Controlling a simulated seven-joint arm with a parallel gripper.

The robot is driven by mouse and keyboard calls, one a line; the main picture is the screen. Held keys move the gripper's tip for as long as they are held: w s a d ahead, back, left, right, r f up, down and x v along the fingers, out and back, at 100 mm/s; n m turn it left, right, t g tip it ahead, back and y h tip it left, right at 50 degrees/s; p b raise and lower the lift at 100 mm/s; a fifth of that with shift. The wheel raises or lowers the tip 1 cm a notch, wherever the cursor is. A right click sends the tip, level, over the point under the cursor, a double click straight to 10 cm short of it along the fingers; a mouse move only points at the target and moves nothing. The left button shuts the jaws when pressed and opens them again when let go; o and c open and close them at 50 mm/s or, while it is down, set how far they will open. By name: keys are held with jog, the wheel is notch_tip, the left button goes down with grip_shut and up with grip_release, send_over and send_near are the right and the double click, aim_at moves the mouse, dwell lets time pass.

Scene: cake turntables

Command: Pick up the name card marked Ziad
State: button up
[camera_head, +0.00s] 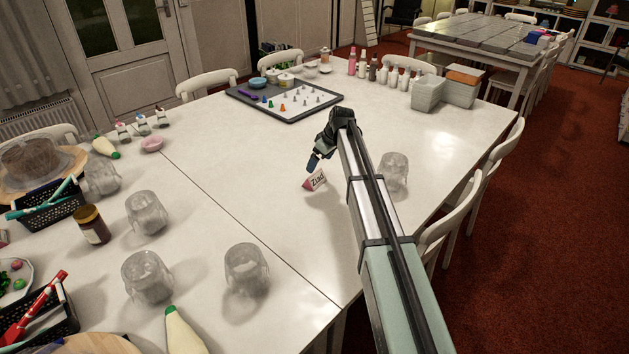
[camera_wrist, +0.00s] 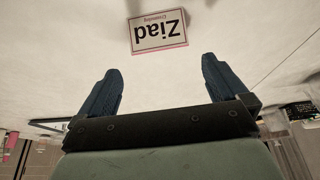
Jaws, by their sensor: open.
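The name card marked Ziad (camera_head: 315,181) stands on the white table near its right side, a small tent card with a pink end. In the wrist view the card (camera_wrist: 158,32) shows upside down, just beyond the fingertips and roughly centred between them. My gripper (camera_head: 313,162) is just above and beside the card in the head view. In the wrist view my gripper (camera_wrist: 161,78) has its two blue fingers wide apart with nothing between them. The card appears apart from both fingers.
A clear upturned cup (camera_head: 394,172) stands right of my arm, and another cup (camera_head: 247,268) stands nearer the front. A grey-edged tray (camera_head: 262,112) with small cones lies behind the card. The table around the card is clear.

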aim_at(315, 173)
jog(key=x, duration=0.9)
jog(key=shift+f, duration=0.25)
jog(key=c, duration=0.7)
jog(key=shift+o, duration=0.2)
